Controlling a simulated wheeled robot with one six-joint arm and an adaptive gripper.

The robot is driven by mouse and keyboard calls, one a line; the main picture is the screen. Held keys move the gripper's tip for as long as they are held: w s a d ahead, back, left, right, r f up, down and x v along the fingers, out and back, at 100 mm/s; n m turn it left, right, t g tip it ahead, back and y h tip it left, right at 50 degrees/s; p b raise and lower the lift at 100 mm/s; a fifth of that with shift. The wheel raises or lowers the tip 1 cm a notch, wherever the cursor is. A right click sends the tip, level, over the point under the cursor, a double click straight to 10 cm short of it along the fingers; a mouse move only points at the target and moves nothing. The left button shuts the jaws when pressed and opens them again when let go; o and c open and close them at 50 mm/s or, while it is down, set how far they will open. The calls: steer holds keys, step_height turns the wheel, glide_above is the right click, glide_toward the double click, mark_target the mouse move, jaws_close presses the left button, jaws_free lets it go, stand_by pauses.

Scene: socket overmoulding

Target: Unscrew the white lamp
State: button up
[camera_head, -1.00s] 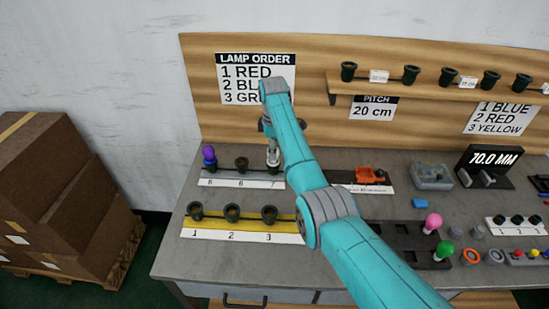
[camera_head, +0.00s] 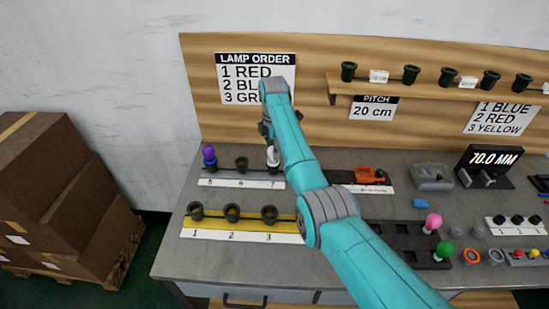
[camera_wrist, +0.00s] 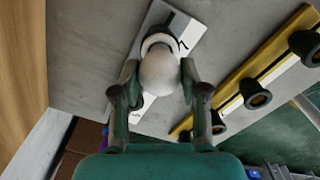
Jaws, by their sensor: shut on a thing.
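The white lamp (camera_head: 273,155) is at the position marked 7 on the grey strip (camera_head: 208,182) at the back left of the bench. In the wrist view the white lamp (camera_wrist: 159,74) is a round bulb between the two fingers, with a pale collar beyond it. My gripper (camera_wrist: 161,76) is shut on the bulb, one finger on each side. In the head view my gripper (camera_head: 269,146) is partly hidden behind my arm. I cannot tell how deep the lamp sits in its socket.
A purple lamp (camera_head: 209,153) stands at position 5, beside an empty socket (camera_head: 242,164) at 6. A yellow strip (camera_head: 218,220) with empty sockets 1 to 3 lies in front. Pink (camera_head: 433,221) and green (camera_head: 444,249) lamps are in a dark tray to the right.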

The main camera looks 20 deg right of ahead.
steer(key=shift+n, duration=0.4)
steer(key=n, duration=0.4)
steer(key=o, duration=1.1)
steer(key=shift+c, duration=0.2)
